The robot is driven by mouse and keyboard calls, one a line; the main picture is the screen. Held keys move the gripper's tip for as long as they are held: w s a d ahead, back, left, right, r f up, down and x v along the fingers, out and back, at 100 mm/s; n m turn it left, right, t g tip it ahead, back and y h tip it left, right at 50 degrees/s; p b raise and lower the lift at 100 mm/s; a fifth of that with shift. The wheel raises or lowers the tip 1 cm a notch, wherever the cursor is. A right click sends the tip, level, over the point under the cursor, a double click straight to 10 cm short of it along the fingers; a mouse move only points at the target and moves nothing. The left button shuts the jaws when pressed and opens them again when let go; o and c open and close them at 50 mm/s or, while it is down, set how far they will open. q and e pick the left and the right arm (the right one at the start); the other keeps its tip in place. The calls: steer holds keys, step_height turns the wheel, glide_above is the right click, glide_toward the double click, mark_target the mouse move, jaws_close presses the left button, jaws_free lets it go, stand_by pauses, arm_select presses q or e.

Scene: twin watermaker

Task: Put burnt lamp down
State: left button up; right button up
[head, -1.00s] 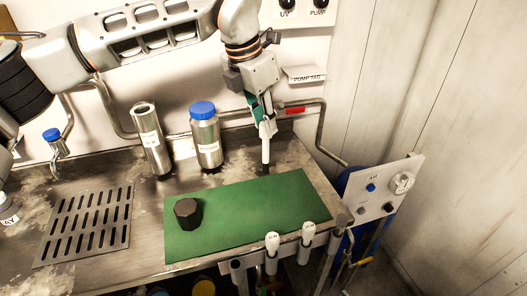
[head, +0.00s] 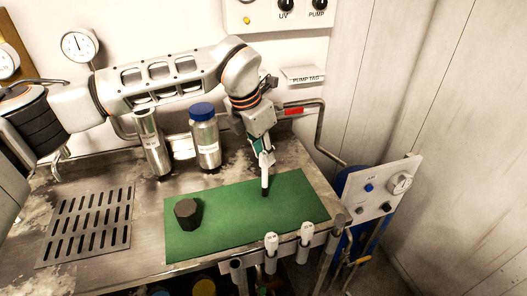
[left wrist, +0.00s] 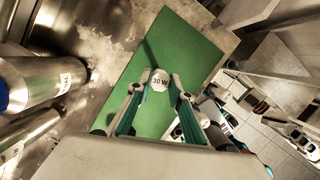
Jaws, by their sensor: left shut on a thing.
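My left gripper (head: 266,156) is shut on a slim white lamp (head: 265,180) with a dark lower tip. The lamp hangs roughly upright over the right part of the green mat (head: 235,225). I cannot tell whether its tip touches the mat. In the left wrist view, the lamp's white end cap (left wrist: 159,80), marked 30 W, sits between the fingertips, with the mat (left wrist: 185,45) behind it. My right gripper is not in view.
A dark hexagonal block (head: 187,212) stands on the mat's left part. A steel cylinder (head: 153,150) and a blue-capped bottle (head: 205,140) stand behind. Two white-topped tubes (head: 271,243) (head: 307,232) sit in holders at the front edge. The mat's middle is clear.

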arm_select(q)
steer(key=shift+f, duration=0.2)
steer(key=o, duration=0.9)
steer(key=shift+o, duration=0.7)
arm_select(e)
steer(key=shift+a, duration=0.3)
arm_select(q)
steer(key=shift+r, duration=0.15)
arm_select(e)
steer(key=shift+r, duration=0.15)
arm_select(q)
steer(key=shift+r, duration=0.3)
steer(key=b+v, duration=0.2)
steer(key=v, duration=0.9)
steer(key=shift+r, duration=0.25)
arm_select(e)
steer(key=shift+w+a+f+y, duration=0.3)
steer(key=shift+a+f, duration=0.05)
